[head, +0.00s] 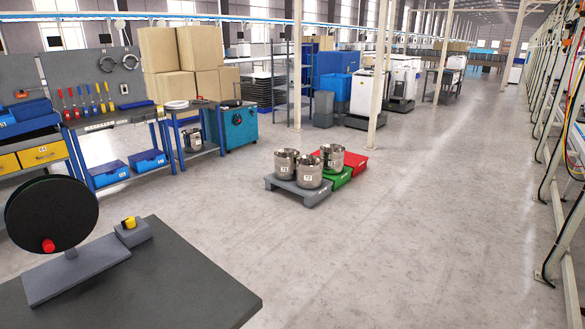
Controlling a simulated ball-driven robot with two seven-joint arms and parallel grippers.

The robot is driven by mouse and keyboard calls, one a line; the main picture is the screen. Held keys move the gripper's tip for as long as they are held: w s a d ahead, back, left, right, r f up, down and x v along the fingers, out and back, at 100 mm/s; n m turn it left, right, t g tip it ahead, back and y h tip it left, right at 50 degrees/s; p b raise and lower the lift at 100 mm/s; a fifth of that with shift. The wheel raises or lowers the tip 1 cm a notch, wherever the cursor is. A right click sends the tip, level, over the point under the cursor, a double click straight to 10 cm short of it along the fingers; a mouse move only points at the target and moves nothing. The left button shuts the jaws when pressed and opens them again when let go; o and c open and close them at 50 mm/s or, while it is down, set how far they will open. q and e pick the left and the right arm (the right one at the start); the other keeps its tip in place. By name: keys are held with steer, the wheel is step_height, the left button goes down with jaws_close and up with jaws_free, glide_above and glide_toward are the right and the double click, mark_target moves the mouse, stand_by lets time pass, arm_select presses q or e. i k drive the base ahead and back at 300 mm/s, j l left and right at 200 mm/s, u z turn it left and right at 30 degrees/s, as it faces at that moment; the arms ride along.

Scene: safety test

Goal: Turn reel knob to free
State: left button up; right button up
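A large black reel (52,213) stands upright on a grey stand (78,272) at the lower left, on a dark table (185,280). A red knob (48,246) sits on the face of the reel, low and near its middle. A small grey box (133,233) with a yellow and black knob (129,223) on top is just right of the reel. Any marking for the knob positions is too small to read. Neither of my grippers shows in the head view.
Steel pots (308,172) stand on grey, green and red pallets (323,182) on the floor ahead. A tool bench (108,118) and a teal cabinet (238,127) are behind at left. The floor (420,230) to the right is clear up to a rack with cables.

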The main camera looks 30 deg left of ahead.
mark_target(129, 222)
steer(key=i+l+u, duration=0.1)
steer(key=i+u, duration=0.35)
steer(key=i+l+u, duration=0.85)
steer(key=i+j, duration=0.05)
steer(key=j, duration=0.05)
